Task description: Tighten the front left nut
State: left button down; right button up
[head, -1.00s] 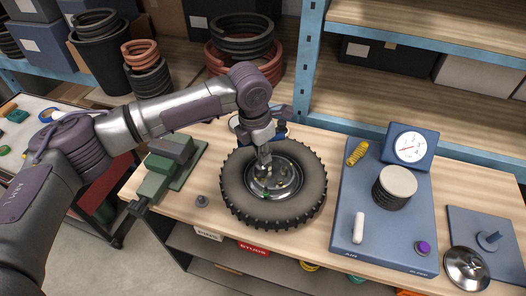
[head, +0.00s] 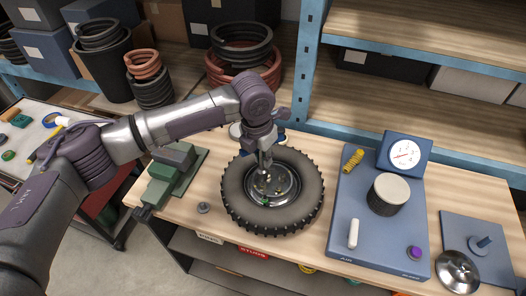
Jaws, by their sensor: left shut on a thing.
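A black knobby tyre (head: 306,206) lies flat on the wooden bench, with a silver wheel hub (head: 287,198) in its middle. Small brassy nuts or studs show on the hub, with a green spot (head: 264,201) at its front left. My left gripper (head: 265,174) reaches down into the hub from above, its fingers shut on what looks like a nut. The fingers hide most of that piece, so I cannot tell which nut it is. My right gripper is out of view.
A grey-green vise (head: 165,180) stands left of the tyre, and a small grey piece (head: 203,207) lies between them. A blue air station (head: 340,215) with a gauge (head: 404,154) is to the right. A silver dome (head: 458,270) sits at the far right.

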aim_at(263, 168)
pick_arm(q)
jog(key=n, duration=0.4)
jog(key=shift+n+y, duration=0.3)
jog(key=shift+n, duration=0.1)
jog(key=n, duration=0.4)
jog(key=shift+t+y, duration=0.3)
jog(key=shift+f, duration=0.1)
jog(key=shift+a+f, duration=0.15)
jog(key=shift+f, duration=0.7)
jog(key=shift+f, duration=1.45)
dwell(1.6)
dwell(0.3)
